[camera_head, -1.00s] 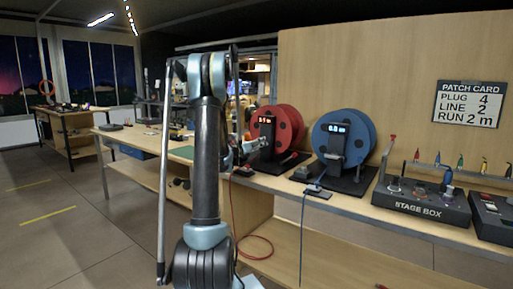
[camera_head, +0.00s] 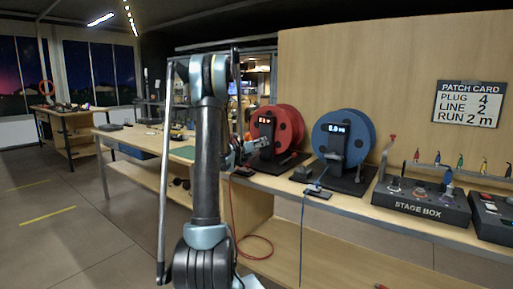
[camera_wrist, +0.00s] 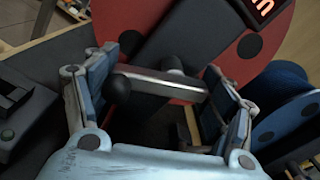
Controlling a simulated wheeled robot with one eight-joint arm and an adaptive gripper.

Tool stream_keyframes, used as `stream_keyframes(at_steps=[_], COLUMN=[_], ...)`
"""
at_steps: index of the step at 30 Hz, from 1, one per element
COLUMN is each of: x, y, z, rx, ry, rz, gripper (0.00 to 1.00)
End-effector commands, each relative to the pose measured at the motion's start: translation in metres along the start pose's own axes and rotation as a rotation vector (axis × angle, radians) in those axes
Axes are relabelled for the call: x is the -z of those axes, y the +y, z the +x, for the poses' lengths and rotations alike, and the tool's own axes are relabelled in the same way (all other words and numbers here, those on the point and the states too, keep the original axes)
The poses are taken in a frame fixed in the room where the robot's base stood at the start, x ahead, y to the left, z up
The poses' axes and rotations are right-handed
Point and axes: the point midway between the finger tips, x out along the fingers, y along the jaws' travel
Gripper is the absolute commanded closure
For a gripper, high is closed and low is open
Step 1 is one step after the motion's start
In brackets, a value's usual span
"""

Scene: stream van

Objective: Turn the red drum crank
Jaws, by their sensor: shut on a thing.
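The red drum (camera_head: 290,125) stands on the bench left of the blue drum, with a lit display on its dark stand. It fills the top of the wrist view (camera_wrist: 190,15). Its crank (camera_wrist: 160,83) is a grey metal bar with a rounded black knob (camera_wrist: 120,88) near the left finger. My gripper (camera_wrist: 168,70) has its fingers on either side of the crank and is shut on it. In the head view my gripper (camera_head: 237,147) is small, at the drum's left side, partly behind my arm, and the crank is hard to make out.
The blue drum (camera_head: 343,140) stands close on the right. A stage box (camera_head: 420,203) with several coloured plugs is further right. A red cable (camera_head: 236,215) and a blue cable (camera_head: 302,225) hang over the bench front. The floor at the left is clear.

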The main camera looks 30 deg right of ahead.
Motion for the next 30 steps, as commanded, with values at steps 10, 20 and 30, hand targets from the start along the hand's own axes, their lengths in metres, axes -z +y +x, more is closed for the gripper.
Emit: stream_keyframes(at_steps=[10, 20, 30], x=[-0.003, -0.007, -0.011], y=[0.002, 0.001, -0.002], z=[0.000, 0.000, 0.000], rx=[-0.004, -0.004, -0.004], ry=[0.000, 0.000, 0.001], rz=[0.159, 0.461, 0.783], gripper=[0.48, 0.48, 0.48])
